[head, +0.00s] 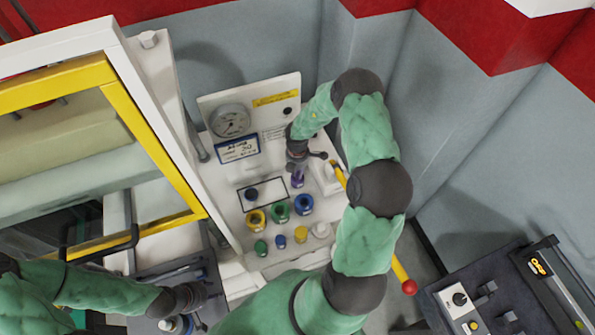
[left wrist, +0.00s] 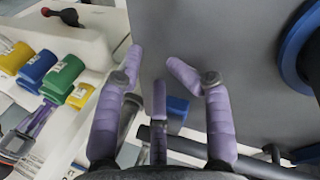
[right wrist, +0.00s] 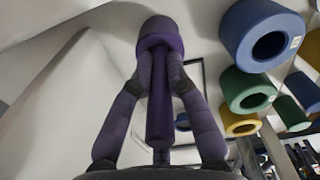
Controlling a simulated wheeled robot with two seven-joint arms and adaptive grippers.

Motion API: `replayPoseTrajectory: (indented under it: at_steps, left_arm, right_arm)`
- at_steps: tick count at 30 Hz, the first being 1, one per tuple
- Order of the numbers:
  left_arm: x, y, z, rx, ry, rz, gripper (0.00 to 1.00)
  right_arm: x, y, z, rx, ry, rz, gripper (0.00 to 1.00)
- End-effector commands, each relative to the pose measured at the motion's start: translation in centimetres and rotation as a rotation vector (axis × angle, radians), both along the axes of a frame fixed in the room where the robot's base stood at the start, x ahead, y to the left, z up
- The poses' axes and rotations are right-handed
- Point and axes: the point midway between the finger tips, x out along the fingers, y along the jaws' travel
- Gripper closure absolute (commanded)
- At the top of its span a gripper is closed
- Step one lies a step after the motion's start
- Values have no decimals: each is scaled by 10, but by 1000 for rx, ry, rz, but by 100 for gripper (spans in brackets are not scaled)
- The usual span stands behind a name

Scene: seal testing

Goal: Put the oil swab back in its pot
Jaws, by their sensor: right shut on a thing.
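My right gripper (head: 297,178) is over the white test bench. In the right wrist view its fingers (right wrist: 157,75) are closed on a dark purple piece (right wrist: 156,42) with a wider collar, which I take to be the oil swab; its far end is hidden. I cannot tell for sure which container is its pot; a small white cup (head: 321,230) stands at the bench's front right. My left gripper (head: 183,322) is low at the left, away from the bench pieces. Its fingers are apart and empty in the left wrist view (left wrist: 168,78).
Yellow (head: 256,219), green (head: 279,211) and blue (head: 304,204) rings stand in a row, with smaller coloured pieces in front. A gauge panel (head: 275,103) stands behind. A yellow-framed door (head: 150,135) is at the left. A dark tool case (head: 500,300) is at the lower right.

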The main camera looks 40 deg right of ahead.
Motion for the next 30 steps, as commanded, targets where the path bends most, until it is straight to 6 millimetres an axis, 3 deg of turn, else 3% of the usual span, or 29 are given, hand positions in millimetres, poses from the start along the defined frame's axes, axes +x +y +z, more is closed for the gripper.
replayPoseTrajectory:
  at_steps: [30]
  left_arm:
    - [1, 0, 3, 0, -2, 2, 60]
  right_arm:
    - [0, 0, -5, 0, 0, -1, 100]
